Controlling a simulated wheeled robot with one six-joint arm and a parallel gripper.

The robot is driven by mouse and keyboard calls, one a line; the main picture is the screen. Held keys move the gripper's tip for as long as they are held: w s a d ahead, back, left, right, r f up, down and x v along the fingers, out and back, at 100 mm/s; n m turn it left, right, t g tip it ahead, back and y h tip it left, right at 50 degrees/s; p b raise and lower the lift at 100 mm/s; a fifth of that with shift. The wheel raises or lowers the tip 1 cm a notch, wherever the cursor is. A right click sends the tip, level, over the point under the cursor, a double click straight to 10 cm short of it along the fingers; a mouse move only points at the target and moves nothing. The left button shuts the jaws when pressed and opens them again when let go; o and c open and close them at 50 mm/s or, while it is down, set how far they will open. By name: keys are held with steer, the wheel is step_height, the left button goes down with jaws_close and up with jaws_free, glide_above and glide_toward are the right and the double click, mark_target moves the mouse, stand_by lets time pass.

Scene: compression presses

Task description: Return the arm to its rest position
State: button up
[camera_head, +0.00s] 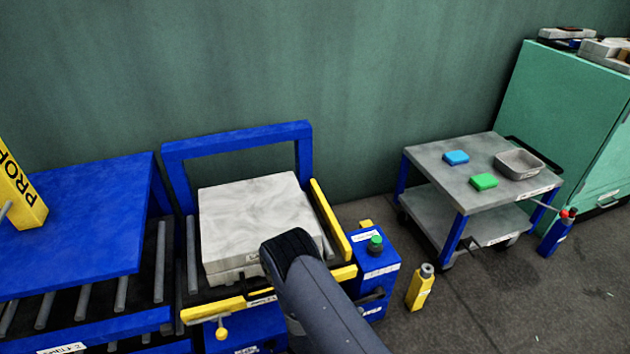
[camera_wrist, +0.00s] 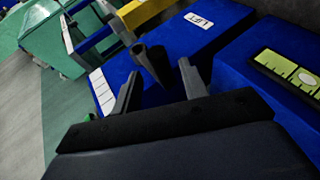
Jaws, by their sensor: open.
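My arm reaches up from the bottom of the head view, in front of the press with the blue frame (camera_head: 235,140) and its pale marbled block (camera_head: 250,215). The arm's end hides part of the block's front edge and the yellow bar there. My gripper (camera_wrist: 158,80) shows in the wrist view, with its two grey fingers apart and nothing between them. Beyond the fingers is a dark grey cylindrical part beside blue surfaces, one with a "LIFT" label (camera_wrist: 198,20). Whether the fingers touch anything cannot be told.
A blue control box (camera_head: 375,265) with a green button stands right of the press. A yellow bottle-like object (camera_head: 420,288) stands on the floor beside it. A grey cart (camera_head: 440,170) holds a blue block, a green block and a bowl. A roller table (camera_head: 80,230) is at left.

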steer(key=shift+b+x, duration=0.35)
steer(key=shift+x, duration=1.5)
steer(key=shift+f, duration=0.1)
steer(key=shift+s+a, duration=0.1)
steer(key=shift+a, duration=0.05)
steer(key=shift+s+a+r, duration=0.3)
steer(key=shift+a+r, duration=0.05)
steer(key=shift+r, duration=0.1)
steer(key=p+v, duration=0.3)
steer(key=v, duration=0.7)
steer(key=b+x, duration=0.1)
steer(key=x, duration=0.3)
steer(key=f+b+x, duration=0.1)
steer(key=x, duration=0.3)
steer(key=b+x, duration=0.1)
steer(key=x, duration=0.3)
steer(key=shift+s+a+f, duration=0.15)
steer(key=shift+s, duration=0.1)
steer(key=shift+f+b, duration=0.15)
steer(key=shift+b, duration=0.25)
steer(key=shift+h, duration=0.3)
